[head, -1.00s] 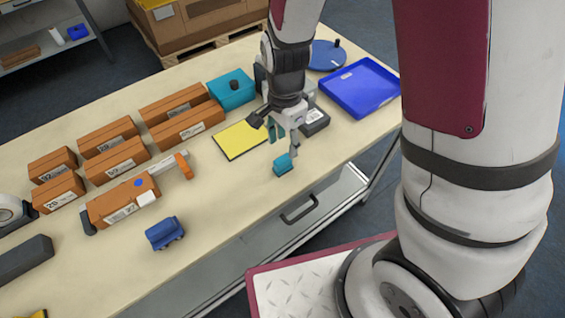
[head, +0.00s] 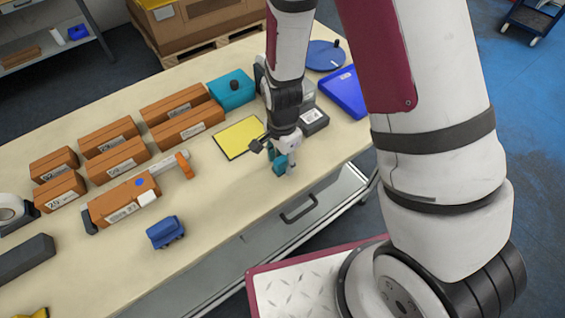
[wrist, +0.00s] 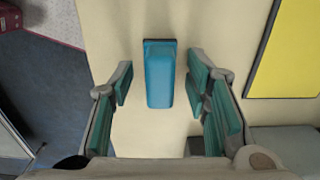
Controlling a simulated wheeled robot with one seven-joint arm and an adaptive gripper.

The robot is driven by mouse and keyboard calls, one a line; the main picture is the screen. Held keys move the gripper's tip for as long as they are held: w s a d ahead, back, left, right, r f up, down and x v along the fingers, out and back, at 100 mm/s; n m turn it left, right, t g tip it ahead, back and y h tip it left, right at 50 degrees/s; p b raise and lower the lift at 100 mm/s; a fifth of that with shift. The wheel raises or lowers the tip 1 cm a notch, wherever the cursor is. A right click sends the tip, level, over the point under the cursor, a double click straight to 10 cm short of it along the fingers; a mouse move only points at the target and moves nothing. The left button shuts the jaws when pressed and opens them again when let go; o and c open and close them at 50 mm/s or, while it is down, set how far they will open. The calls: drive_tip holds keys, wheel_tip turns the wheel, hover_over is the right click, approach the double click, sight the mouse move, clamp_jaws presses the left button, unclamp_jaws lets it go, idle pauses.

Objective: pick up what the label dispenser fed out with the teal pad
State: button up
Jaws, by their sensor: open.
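The teal pad (wrist: 160,78) is a small block with a dark edge at its far end, on the pale table. In the wrist view it lies between the spread fingers of my gripper (wrist: 161,88), with gaps on both sides. In the head view my gripper (head: 284,164) is low over the table at the pad, which it largely hides. A grey box with a dark front part, seemingly the label dispenser (head: 318,127), stands just behind my gripper. A white printed label (head: 312,115) shows on its front part. My wrist covers some of the box.
A yellow mat (head: 239,138) lies left of my gripper. A blue tray (head: 345,92) is at the right. Bare table lies in front.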

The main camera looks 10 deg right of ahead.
sight(282, 159)
drive_tip(key=shift+c, duration=0.3)
clamp_jaws()
drive_tip(key=shift+r, duration=0.1)
drive_tip(key=shift+r, duration=0.75)
wheel_tip(282, 159, up, 2)
drive_tip(key=shift+s+r, duration=0.1)
drive_tip(key=shift+s, duration=0.05)
drive_tip(key=s+d+r+p, duration=0.1)
drive_tip(key=s+p, duration=0.5)
drive_tip(key=s, duration=0.9)
drive_tip(key=shift+s+d, duration=0.25)
drive_tip(key=shift+d, duration=0.45)
drive_tip(key=shift+r, duration=0.1)
